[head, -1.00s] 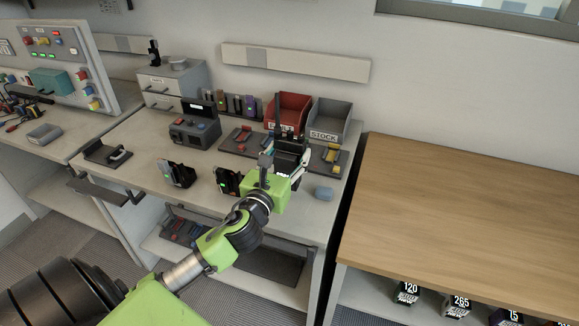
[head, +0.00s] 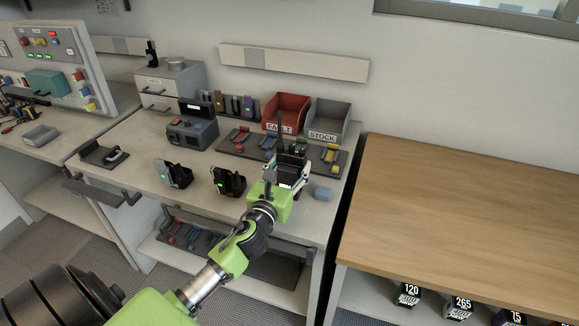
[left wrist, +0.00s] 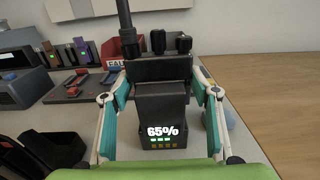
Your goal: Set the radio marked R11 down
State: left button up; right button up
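A black radio (head: 291,168) with a tall antenna is upright in my left gripper (head: 287,182), over the right front part of the workbench (head: 207,226). In the left wrist view the radio (left wrist: 160,92) fills the middle, with a "65%" readout and green lights low on it. The left gripper's fingers (left wrist: 160,108) close on its two sides. I see no R11 mark. I cannot tell whether its base touches the bench. My right gripper is not in view.
Two black cradles with green lights (head: 174,173) (head: 229,181) stand left of the gripper. A small blue-grey block (head: 322,194) is close on the right. Behind are a red FAULT bin (head: 286,112) and a grey STOCK bin (head: 327,119). A bare wooden table (head: 470,205) stands right.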

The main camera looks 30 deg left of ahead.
pick_arm(q)
jog(key=o, duration=0.4)
jog(key=shift+s+r, duration=0.1)
jog(key=shift+s, duration=0.05)
jog(key=v, duration=1.1)
jog(key=shift+s+d, duration=0.2)
jog(key=shift+s, duration=0.2)
